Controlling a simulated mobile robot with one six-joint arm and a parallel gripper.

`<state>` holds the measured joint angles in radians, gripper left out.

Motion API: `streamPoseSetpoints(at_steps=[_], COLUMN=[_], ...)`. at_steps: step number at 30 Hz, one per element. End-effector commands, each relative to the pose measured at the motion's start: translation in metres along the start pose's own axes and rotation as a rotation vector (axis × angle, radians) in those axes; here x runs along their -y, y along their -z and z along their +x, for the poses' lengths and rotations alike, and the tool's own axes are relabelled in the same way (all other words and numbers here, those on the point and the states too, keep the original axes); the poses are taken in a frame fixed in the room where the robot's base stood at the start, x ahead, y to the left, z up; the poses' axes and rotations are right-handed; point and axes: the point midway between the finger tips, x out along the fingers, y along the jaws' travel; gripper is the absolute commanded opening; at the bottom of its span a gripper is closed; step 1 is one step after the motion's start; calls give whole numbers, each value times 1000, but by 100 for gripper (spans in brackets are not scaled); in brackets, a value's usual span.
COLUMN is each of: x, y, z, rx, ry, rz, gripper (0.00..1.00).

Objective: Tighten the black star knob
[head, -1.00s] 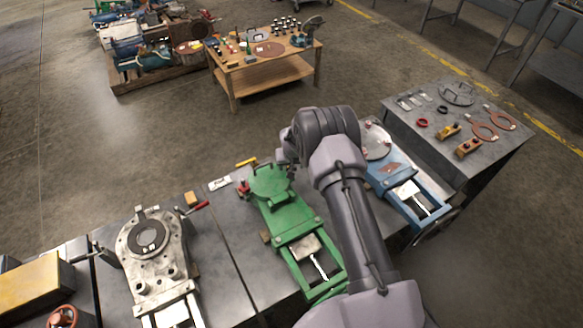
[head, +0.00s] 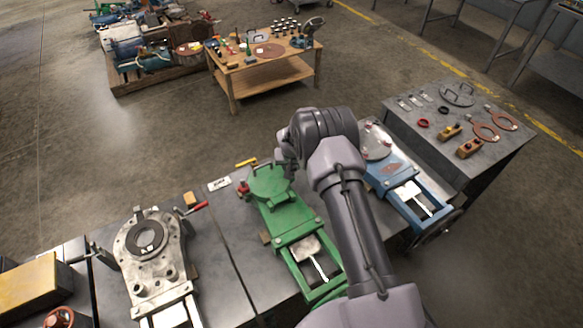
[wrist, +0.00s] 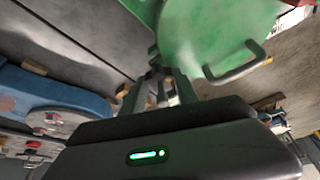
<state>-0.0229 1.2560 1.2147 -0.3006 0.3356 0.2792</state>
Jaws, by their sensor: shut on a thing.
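A green valve-like fixture (head: 292,228) with a round lid and a wire handle lies on the grey bench, under my arm. Its green lid also fills the top of the wrist view (wrist: 205,40). My gripper (wrist: 158,84) is at the edge of this green part, its fingers shut on a small dark piece, which I take to be the black star knob (wrist: 155,72). The knob is mostly hidden between the fingers, so its star shape cannot be made out. In the head view my own wrist hides the fingertips and the knob.
A bare-metal fixture (head: 150,262) stands to the left and a blue one (head: 400,178) close to the right of my arm. A red-handled tool (head: 198,208) and a wooden block (head: 190,198) lie on the bench. A grey side table (head: 500,152) holds loose parts.

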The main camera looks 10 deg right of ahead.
Motion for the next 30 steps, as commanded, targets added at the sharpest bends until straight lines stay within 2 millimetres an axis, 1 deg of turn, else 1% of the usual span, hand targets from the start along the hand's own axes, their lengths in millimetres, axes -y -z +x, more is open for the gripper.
streamPoseSetpoints(at_steps=[1, 9, 30], x=[1, 3, 7], y=[-1, -2, 3], z=[5, 9, 4], rx=[-3, -4, -2], ry=[-8, -92, -346], rz=[20, 222, 836], gripper=[0, 0, 0])
